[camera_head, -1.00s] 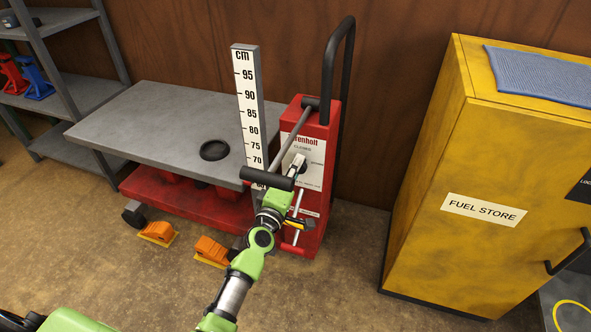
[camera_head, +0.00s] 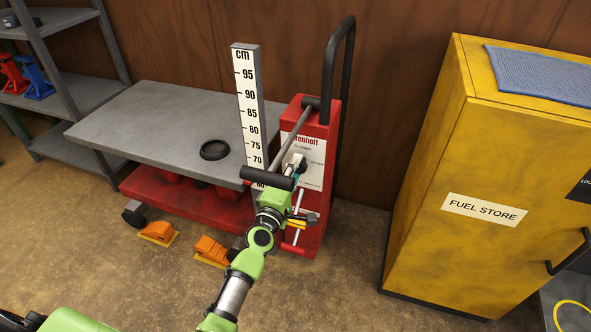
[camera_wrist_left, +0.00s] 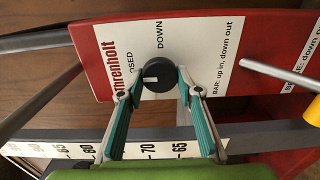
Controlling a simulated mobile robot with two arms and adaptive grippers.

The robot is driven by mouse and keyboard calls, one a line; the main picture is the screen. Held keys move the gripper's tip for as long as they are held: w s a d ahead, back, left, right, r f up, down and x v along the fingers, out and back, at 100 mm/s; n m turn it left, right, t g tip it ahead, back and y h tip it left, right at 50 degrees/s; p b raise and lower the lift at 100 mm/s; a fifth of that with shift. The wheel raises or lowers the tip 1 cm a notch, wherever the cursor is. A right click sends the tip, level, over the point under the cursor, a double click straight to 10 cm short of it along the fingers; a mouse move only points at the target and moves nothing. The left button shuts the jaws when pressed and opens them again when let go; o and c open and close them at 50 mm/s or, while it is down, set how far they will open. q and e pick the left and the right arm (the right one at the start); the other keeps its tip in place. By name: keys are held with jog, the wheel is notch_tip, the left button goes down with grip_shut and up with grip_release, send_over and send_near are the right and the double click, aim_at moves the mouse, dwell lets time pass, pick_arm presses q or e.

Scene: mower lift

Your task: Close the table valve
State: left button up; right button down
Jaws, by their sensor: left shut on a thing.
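The table valve is a round black knob (camera_wrist_left: 158,73) with a white mark, on the white label of the red lift column (camera_head: 322,215). In the left wrist view the words "OSED" and "DOWN" show beside it; part of the label is hidden by a finger. The white mark lies on the knob's side toward "OSED". My left gripper (camera_head: 298,163) is at the column's front, its teal-padded fingers shut on the knob from both sides, as the left wrist view (camera_wrist_left: 156,82) shows. My right gripper is out of view.
The grey lift table top (camera_head: 150,115) with a black ring (camera_head: 214,150) and a cm scale (camera_head: 250,110) stand left of the column. A black crossbar (camera_head: 268,179) passes close to my wrist. Orange chocks (camera_head: 158,232) lie on the floor. A yellow fuel cabinet (camera_head: 430,200) stands right.

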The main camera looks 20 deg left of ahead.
pick_arm(q)
jog(key=o, duration=1.1)
jog(key=shift+c, duration=0.2)
jog(key=s, duration=1.2)
jog(key=shift+a, duration=0.2)
